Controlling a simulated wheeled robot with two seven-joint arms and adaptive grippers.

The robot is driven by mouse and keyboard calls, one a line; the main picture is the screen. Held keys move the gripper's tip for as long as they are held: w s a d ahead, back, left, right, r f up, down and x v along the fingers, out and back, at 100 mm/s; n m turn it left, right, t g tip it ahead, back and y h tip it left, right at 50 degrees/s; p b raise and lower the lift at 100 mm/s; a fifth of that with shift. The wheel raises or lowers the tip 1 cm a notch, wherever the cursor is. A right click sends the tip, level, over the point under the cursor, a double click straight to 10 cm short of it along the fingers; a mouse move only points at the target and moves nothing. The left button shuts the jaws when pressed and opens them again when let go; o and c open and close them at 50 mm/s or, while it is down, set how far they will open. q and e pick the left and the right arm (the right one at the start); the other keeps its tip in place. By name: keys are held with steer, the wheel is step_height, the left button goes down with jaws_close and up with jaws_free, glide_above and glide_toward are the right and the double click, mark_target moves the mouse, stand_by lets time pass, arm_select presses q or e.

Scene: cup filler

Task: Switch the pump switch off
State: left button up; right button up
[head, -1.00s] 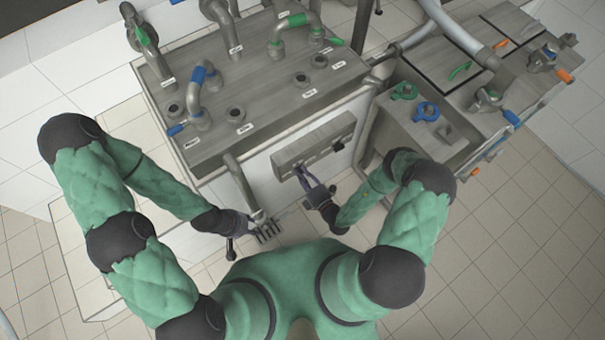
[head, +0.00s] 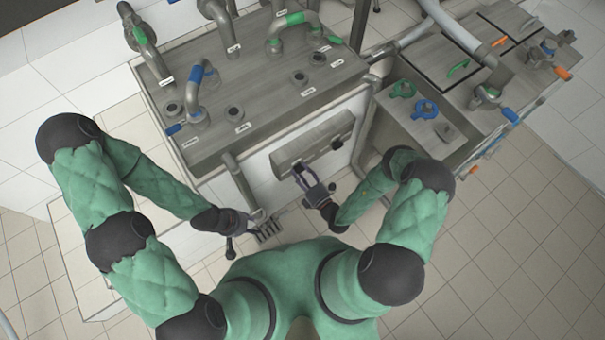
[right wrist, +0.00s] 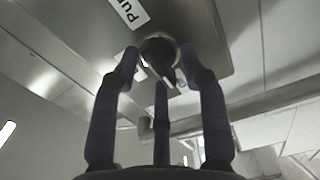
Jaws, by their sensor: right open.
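The pump switch (right wrist: 158,52) is a dark round knob with a pale pointer mark, on a grey panel in the right wrist view. A white label (right wrist: 127,10) beginning "Pu" is beside it. In the head view the switch panel (head: 325,135) is on the front of the machine. My right gripper (head: 300,172) is open just in front of the panel. In the right wrist view its fingers (right wrist: 160,68) are spread on either side of the knob; whether they touch it I cannot tell. My left gripper (head: 252,222) is low at left; its jaws are unclear.
A second dark knob (head: 337,143) is at the panel's right end. Green and blue valves (head: 426,109) stand on the unit at right. Open tiled floor (head: 480,240) lies at lower right.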

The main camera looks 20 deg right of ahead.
steer(key=shift+s, duration=0.1)
steer(key=v, duration=1.1)
steer(key=shift+s, duration=0.4)
steer(key=shift+r, duration=0.1)
